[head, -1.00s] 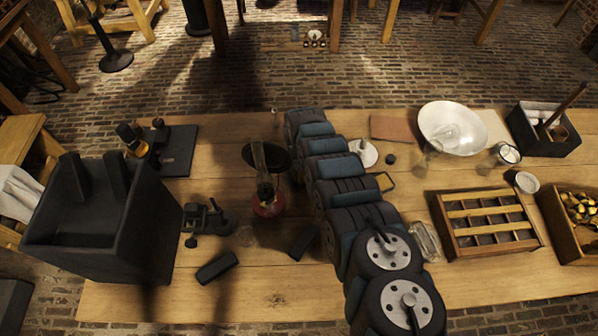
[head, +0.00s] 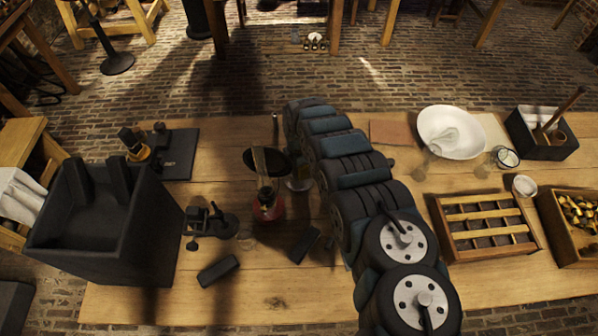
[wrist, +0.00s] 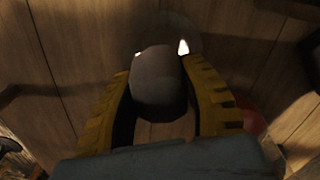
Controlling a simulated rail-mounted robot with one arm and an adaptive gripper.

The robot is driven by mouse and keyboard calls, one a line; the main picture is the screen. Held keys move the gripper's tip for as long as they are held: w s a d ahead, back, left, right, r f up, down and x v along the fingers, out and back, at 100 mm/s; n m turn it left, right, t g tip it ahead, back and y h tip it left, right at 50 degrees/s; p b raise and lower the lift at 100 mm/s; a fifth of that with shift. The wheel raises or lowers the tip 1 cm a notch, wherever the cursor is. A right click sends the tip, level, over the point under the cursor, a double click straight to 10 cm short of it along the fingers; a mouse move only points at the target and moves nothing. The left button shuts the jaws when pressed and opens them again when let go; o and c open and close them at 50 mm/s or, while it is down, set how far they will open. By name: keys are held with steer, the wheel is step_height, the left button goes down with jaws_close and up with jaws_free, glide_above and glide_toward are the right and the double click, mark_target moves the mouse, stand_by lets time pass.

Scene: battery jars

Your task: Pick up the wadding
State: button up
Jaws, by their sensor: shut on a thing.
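In the wrist view my gripper (wrist: 160,98) has its yellow ridged fingers closed on both sides of a rounded grey-brown lump. This lump looks to be the wadding (wrist: 157,75); the light is dim and its lower part runs down between the fingers. A faint clear round rim with white glints, like a glass vessel, shows around its top. I cannot tell whether the lump is inside that rim or above it. In the head view my arm hides the gripper and the lump.
A burner with a red base (head: 267,206) and dark plate stands left of my arm, with a small glassy shape (head: 299,183) between. A black box (head: 110,235) is left. A white bowl (head: 450,132) and divided wooden tray (head: 485,223) are right.

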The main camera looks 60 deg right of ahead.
steer(key=shift+r, duration=2.95)
steer(key=shift+o, duration=0.4)
steer(key=c, duration=0.4)
steer(key=shift+f, duration=0.1)
